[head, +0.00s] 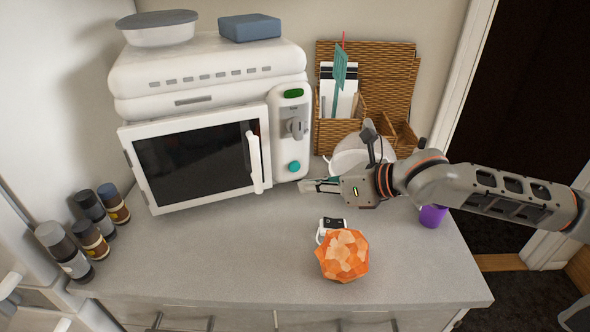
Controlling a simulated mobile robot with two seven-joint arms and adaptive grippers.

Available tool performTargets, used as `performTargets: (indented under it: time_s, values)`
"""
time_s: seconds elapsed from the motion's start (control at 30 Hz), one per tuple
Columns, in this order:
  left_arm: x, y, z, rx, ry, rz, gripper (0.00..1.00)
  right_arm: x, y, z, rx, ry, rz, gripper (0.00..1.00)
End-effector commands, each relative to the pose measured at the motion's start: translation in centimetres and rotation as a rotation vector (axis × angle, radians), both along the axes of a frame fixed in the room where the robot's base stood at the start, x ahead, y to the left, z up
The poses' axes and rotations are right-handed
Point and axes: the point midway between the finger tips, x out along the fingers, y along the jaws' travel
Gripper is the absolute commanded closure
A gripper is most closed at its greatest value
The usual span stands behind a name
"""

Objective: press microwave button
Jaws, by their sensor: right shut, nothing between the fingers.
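The white microwave (205,150) stands at the back left of the counter, its dark-windowed door closed. Its control panel (291,140) on the right side has a green display (294,93) at the top, a grey knob (295,126) in the middle and a round teal button (294,166) near the bottom. My right gripper (306,186) reaches in from the right, pointing left. It is shut and empty, with its fingertips close below and right of the teal button. I cannot tell whether the tips touch the panel. My left gripper is not in view.
An orange faceted object (343,256) and a small black-and-white item (332,226) lie in front of my right gripper. A white rounded object (350,155) and a wicker organiser (395,85) stand behind it. A purple cup (432,216) is under my arm. Several jars (65,250) stand left.

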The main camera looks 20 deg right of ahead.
Motion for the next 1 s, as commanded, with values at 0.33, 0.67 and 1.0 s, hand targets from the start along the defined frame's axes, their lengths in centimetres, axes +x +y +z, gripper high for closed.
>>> performTargets:
  time_s: [0.33, 0.67, 1.0]
  values:
    - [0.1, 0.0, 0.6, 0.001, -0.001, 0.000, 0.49, 3.3, 0.4, 0.2, 0.000, 0.000, 0.000, 1.00]
    - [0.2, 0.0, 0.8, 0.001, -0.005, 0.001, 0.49, 3.6, 0.4, 0.0, 0.000, 0.000, 0.001, 1.00]
    - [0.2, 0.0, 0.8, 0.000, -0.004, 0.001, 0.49, 3.6, 0.4, 0.0, 0.000, 0.000, 0.000, 1.00]
